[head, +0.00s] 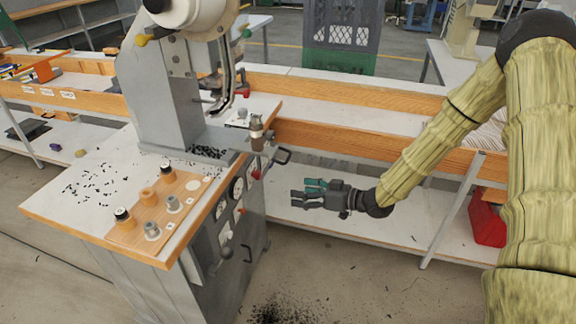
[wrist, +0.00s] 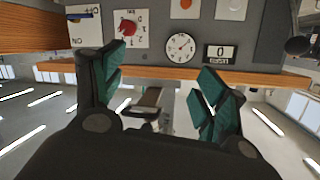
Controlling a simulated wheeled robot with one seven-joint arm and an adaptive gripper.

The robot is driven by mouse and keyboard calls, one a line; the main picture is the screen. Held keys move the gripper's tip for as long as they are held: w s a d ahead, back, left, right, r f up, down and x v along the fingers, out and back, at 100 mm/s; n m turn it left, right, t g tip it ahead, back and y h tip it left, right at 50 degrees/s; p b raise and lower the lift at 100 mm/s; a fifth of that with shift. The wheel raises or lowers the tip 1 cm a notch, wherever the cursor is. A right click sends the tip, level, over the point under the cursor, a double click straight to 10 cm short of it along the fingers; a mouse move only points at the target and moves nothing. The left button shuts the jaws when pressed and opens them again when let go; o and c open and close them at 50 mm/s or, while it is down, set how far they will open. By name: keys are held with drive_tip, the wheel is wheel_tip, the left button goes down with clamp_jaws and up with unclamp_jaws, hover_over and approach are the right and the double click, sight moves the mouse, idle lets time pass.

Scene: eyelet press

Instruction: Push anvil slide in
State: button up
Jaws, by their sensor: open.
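The grey press (head: 165,85) stands on a white-topped cabinet at the left in the head view. How far the slide sticks out is hard to tell. My gripper (head: 301,196) is open and empty, right of the cabinet, lower than its top and apart from the post.
A wooden board (head: 160,212) with several knobs and cups lies on the cabinet top. Gauges, including a round dial (wrist: 180,47), line the panel. A bench with orange edges (head: 350,140) runs behind my gripper.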

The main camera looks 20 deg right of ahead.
sight(288, 157)
drive_tip(key=w+d+r+n+y+b, duration=0.2)
drive_tip(key=d+r+n+y, duration=0.3)
drive_tip(key=r, duration=0.3)
drive_tip(key=shift+g+h, duration=0.3)
drive_tip(key=shift+h, duration=0.3)
drive_tip(key=x, duration=0.9)
drive_tip(key=shift+w+a+p, duration=0.15)
drive_tip(key=shift+w+p, duration=0.2)
